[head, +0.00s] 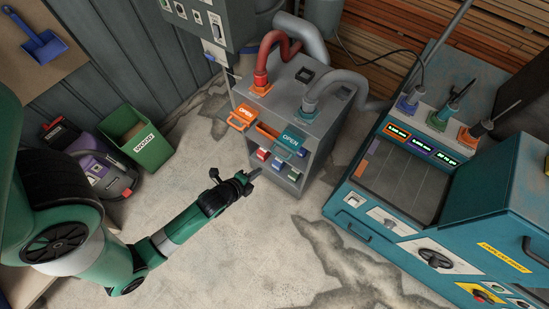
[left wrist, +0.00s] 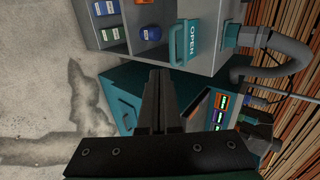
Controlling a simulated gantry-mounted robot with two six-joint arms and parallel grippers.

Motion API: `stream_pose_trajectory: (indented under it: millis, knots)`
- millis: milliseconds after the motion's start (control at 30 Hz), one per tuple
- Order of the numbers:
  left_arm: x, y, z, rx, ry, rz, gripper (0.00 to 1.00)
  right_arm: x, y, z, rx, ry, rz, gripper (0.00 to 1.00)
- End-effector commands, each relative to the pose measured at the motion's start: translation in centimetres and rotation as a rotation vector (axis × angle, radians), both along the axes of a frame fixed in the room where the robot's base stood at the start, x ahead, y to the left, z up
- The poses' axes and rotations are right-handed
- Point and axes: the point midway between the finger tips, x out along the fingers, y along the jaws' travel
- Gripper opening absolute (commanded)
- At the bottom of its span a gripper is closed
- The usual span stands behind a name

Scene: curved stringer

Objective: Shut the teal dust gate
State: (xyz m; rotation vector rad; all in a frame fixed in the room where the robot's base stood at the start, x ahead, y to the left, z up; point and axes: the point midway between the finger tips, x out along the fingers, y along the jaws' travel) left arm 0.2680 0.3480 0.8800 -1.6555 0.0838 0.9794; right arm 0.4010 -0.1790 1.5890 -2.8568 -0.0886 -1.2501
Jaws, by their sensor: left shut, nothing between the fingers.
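The teal dust gate (head: 291,142), marked OPEN, sticks out from the front of a grey cabinet (head: 325,112), below a grey hose. In the left wrist view the teal gate (left wrist: 188,40) and its handle show at the upper middle, just above my fingertips in the picture. My left gripper (head: 252,174) is shut and empty, in front of the cabinet, to the lower left of the gate in the head view. In the left wrist view its fingers (left wrist: 160,74) point toward the cabinet; I see no contact with the gate. My right gripper is not in view.
An orange gate (head: 242,115), also marked OPEN, sticks out left of the teal one. Shelves below hold small coloured boxes (head: 264,154). A teal machine (head: 420,200) stands to the right. A green bin (head: 142,139) and a vacuum stand left. The concrete floor between is clear.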

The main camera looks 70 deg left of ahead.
Motion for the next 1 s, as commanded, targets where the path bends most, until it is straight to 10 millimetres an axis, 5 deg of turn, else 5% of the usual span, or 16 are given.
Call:
stream_pose_trajectory:
  millis: [367,600,1000]
  knots:
    - [5.4,3.5,-5.5,0.0,-0.003,0.001,0.0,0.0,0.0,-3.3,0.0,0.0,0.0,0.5]
    - [8.1,5.3,-5.8,0.001,-0.004,0.0,0.0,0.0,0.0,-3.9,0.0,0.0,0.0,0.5]
    - [8.6,5.6,-5.8,-0.001,-0.003,-0.001,0.0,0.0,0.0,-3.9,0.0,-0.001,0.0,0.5]
